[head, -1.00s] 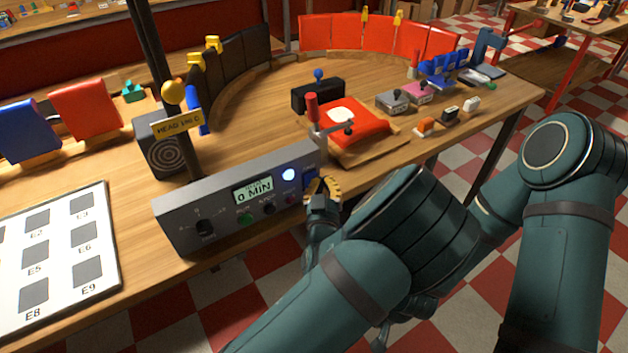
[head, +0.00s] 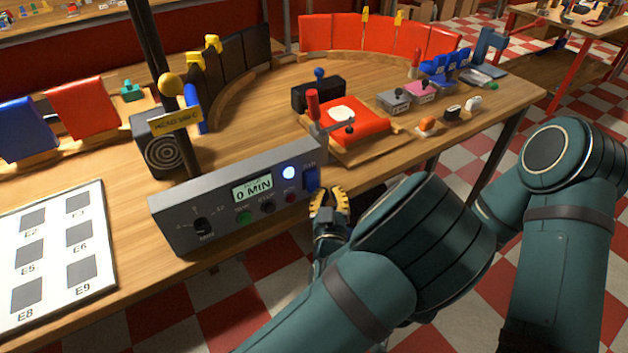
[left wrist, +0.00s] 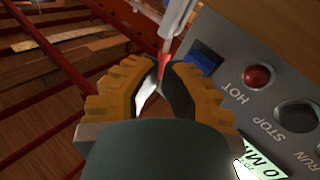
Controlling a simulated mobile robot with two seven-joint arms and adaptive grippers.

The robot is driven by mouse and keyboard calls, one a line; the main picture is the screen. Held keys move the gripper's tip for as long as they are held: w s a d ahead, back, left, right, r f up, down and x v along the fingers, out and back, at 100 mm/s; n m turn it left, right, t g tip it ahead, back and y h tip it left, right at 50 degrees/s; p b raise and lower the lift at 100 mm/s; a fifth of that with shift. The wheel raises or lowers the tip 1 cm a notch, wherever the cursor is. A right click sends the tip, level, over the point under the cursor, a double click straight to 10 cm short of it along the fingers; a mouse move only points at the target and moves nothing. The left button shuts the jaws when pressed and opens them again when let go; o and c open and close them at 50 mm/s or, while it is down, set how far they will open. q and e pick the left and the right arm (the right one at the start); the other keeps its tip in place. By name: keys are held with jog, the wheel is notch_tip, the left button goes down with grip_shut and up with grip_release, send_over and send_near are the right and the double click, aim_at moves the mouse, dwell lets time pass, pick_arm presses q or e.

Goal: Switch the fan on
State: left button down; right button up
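The grey control box (head: 225,195) stands at the table's front edge. A blue rocker switch (head: 311,179) is at its right end, under a label too small to read surely; it also shows in the left wrist view (left wrist: 206,58). A box with a ringed round grille (head: 164,154) stands behind; I cannot tell whether it is the fan. My left gripper (head: 329,197), with yellow ribbed fingers, is just right of and in front of the blue switch. My right gripper is not in view.
The panel has a black knob (head: 203,227), a green button (head: 244,218), a black button (head: 267,207), a red lamp (head: 290,198), a lit white light (head: 289,173) and a "0 MIN" display (head: 252,189). A red-handled lever (head: 314,113) rises behind the switch.

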pick_arm(q)
jog(key=s, duration=0.1)
jog(key=s+d+f, duration=0.1)
jog(key=d, duration=0.1)
jog(key=shift+s+f, duration=0.3)
jog(key=shift+s, duration=0.1)
